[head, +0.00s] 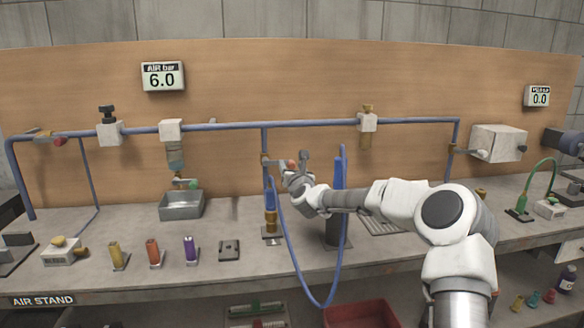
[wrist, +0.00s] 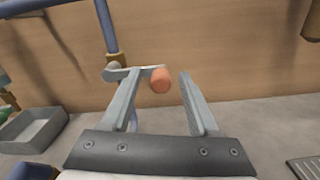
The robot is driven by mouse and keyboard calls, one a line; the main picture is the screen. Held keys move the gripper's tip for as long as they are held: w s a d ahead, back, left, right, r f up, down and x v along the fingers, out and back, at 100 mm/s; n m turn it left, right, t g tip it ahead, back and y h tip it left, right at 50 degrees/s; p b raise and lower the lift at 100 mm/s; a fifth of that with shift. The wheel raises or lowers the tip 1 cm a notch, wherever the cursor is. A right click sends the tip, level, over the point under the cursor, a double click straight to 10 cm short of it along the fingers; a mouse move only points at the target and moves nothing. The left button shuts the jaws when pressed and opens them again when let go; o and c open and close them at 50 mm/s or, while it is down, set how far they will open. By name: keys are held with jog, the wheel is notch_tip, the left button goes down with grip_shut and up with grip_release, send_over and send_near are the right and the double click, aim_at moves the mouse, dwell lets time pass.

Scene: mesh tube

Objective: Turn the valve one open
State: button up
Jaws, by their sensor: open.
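A valve with a brass body (wrist: 116,61) sits on a vertical blue pipe in front of the wooden panel; no label shows which number it is. Its grey lever (wrist: 118,74) points sideways across the pipe and ends in an orange knob (wrist: 160,80). In the head view the knob (head: 291,164) is small beside my gripper (head: 293,168). My gripper is open, and in the wrist view its fingers (wrist: 158,92) stand on either side of the knob. The left finger overlaps the lever; I cannot tell whether they touch.
Another lever with a red handle (head: 60,141) is on the pipe at the far left. A blue hose (head: 300,270) hangs in a loop below my gripper. A metal tray (head: 182,204) is on the bench to the left.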

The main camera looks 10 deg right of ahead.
grip_shut()
dwell(0.3)
dwell(1.2)
